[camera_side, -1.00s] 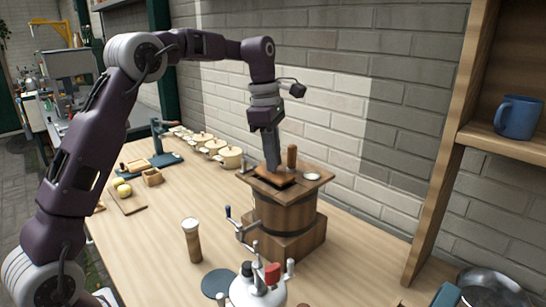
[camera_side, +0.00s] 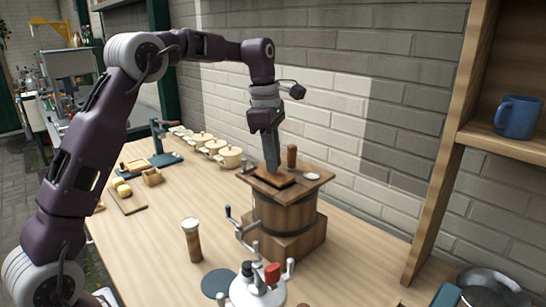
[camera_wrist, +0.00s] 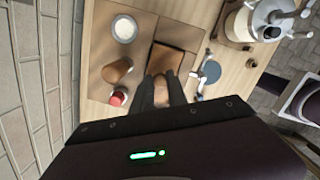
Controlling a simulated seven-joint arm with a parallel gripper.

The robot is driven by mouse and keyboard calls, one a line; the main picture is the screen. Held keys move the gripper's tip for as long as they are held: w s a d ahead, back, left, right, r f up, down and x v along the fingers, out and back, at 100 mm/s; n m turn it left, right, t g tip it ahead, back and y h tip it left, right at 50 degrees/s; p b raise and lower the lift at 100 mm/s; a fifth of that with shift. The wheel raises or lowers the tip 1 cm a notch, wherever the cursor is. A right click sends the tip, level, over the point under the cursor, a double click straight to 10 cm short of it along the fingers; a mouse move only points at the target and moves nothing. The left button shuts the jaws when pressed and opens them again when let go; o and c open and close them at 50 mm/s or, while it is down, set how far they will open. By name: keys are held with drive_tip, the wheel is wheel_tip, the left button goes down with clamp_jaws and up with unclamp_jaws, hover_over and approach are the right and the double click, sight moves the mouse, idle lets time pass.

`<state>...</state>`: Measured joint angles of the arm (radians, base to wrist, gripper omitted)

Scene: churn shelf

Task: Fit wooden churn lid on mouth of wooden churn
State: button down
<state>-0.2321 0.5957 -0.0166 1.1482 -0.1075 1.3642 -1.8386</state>
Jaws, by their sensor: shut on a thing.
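The wooden churn (camera_side: 284,215) stands upright on the table, with a wide square wooden top. The small brown wooden churn lid (camera_side: 285,182) is at the mouth in the middle of that top, under my gripper (camera_side: 273,169). In the wrist view the lid (camera_wrist: 177,60) is a reddish-brown rectangle. My gripper (camera_wrist: 161,90) is shut on the lid, with the fingers pointing down at its near part. The fingers hide the grip point and most of the mouth. I cannot tell whether the lid is seated or slightly raised.
An upright wooden post (camera_side: 292,156) and a pale round disc (camera_side: 311,176) are on the churn top, close to my fingers. A tall jar (camera_side: 192,242) and a white cranked machine (camera_side: 256,290) stand in front. Lidded pots (camera_side: 229,157) line the wall behind.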

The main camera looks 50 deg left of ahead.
drive_tip(key=shift+f, duration=0.75)
idle(0.3)
drive_tip(key=c, duration=1.2)
unclamp_jaws()
drive_tip(key=shift+c, duration=0.2)
drive_tip(key=c, duration=0.4)
drive_tip(key=shift+o, duration=0.2)
drive_tip(key=shift+r, duration=0.1)
drive_tip(key=shift+s+a+r, duration=0.1)
drive_tip(key=shift+a+r, duration=0.05)
drive_tip(key=shift+r, duration=1.5)
drive_tip(key=shift+s+a+r, duration=0.1)
drive_tip(key=shift+a+r, duration=0.05)
drive_tip(key=shift+r, duration=1.45)
